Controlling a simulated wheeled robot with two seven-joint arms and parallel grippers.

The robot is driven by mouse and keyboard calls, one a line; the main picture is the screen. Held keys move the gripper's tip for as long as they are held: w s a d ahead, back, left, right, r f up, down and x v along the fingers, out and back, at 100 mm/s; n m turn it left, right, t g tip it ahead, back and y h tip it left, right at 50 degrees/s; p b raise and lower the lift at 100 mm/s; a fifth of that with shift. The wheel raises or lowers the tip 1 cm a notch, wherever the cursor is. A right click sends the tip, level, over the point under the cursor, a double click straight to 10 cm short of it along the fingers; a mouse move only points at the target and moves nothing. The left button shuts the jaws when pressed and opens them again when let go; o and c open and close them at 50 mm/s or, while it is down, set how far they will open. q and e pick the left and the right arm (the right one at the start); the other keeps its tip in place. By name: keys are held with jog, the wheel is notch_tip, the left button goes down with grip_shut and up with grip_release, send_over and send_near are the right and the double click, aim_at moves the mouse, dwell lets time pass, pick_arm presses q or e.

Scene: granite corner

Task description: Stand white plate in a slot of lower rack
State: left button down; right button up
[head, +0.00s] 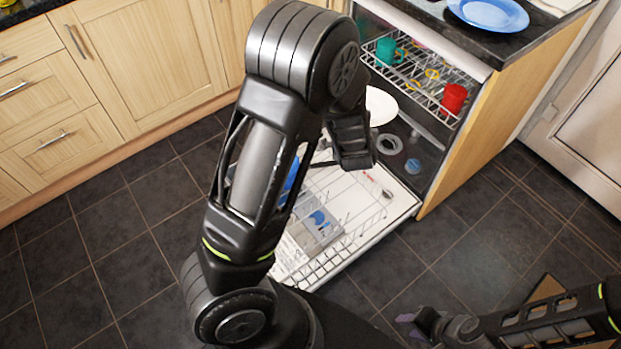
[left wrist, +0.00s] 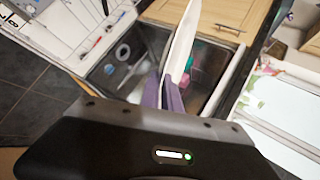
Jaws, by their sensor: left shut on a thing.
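The white plate (head: 381,106) is in front of the open dishwasher. It shows nearly edge-on in the left wrist view (left wrist: 183,42), between the purple fingertips of my left gripper (left wrist: 165,94), which is shut on it. In the head view my left gripper's body (head: 352,142) is seen from above, and its fingertips are hidden. The lower rack (head: 350,205) is pulled out over the lowered door, below and left of the plate, partly hidden by my left arm. The plate is apart from the rack's tines. My right gripper (head: 409,326) is low at the bottom right; its opening is unclear.
The lower rack holds a grey cutlery basket (head: 313,228) and a blue item (head: 294,180) partly behind my arm. The upper rack (head: 415,78) above holds a teal mug (head: 388,51) and a red cup (head: 453,98). A blue plate (head: 488,13) lies on the counter.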

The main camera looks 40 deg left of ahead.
pick_arm(q)
jog(key=s+a+f+n+g+h+b, duration=0.2)
jog(key=s+a+f+n+g, duration=0.1)
jog(key=f+n, duration=0.7)
jog(key=s+a+f+n+g+h+b, duration=0.1)
jog(key=s+a+f+n+g+h, duration=0.1)
jog(key=s+a+f+n, duration=0.3)
notch_tip(320, 180, down, 5)
jog(key=s+n+g, duration=0.1)
jog(key=n, duration=1)
jog(key=shift+s+r+n+g+b, duration=0.2)
jog(key=shift+n+g+b, duration=0.1)
jog(key=shift+g+b, duration=0.1)
jog(key=shift+a, duration=0.1)
notch_tip(320, 180, down, 16)
jog(key=b, duration=1)
jog(key=shift+r, duration=0.2)
jog(key=shift+f, duration=0.3)
